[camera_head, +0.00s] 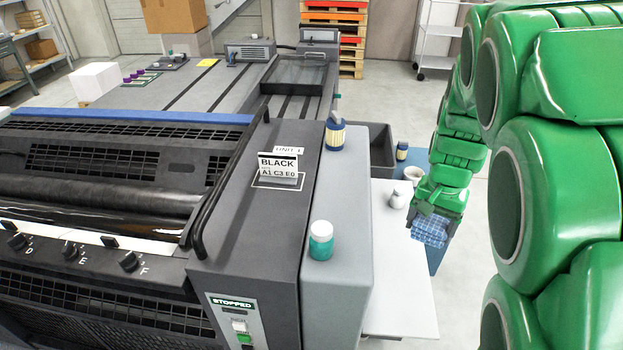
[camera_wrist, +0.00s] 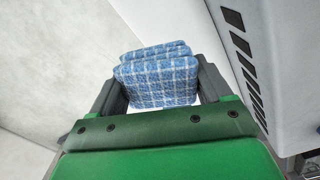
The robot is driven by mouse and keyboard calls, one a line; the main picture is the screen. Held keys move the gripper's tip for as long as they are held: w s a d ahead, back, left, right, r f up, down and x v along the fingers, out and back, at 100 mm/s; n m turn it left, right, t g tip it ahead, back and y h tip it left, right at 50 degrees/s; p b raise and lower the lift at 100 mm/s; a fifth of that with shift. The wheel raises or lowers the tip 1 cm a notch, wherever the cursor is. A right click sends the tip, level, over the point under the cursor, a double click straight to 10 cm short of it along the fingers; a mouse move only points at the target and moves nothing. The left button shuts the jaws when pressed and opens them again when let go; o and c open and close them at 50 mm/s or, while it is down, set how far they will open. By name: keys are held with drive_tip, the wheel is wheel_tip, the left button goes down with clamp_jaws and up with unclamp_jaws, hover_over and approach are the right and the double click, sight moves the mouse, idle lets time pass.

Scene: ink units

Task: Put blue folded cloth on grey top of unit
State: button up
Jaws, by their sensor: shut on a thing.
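The blue folded cloth (camera_wrist: 158,80) has a white check pattern and sits between the two fingers of my gripper (camera_wrist: 157,92) in the wrist view. My gripper is shut on it. In the head view, my gripper (camera_head: 438,212) is at the right, with the cloth (camera_head: 431,231) hanging below it, to the right of the unit. The grey top of the unit (camera_head: 340,210) is the light grey strip along the unit's right side.
A white lower surface (camera_head: 405,285) lies beside the unit. The grey top is bare between jar and bottle. A sign reading BLACK (camera_head: 277,165) stands on the darker panel.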

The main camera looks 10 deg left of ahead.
wheel_tip(320, 180, up, 14)
drive_tip(key=n, duration=0.5)
hover_over(269, 231)
drive_tip(key=shift+f, duration=6.7)
drive_tip(key=shift+f, duration=0.15)
drive_tip(key=o, duration=1.1)
drive_tip(key=shift+c, duration=0.2)
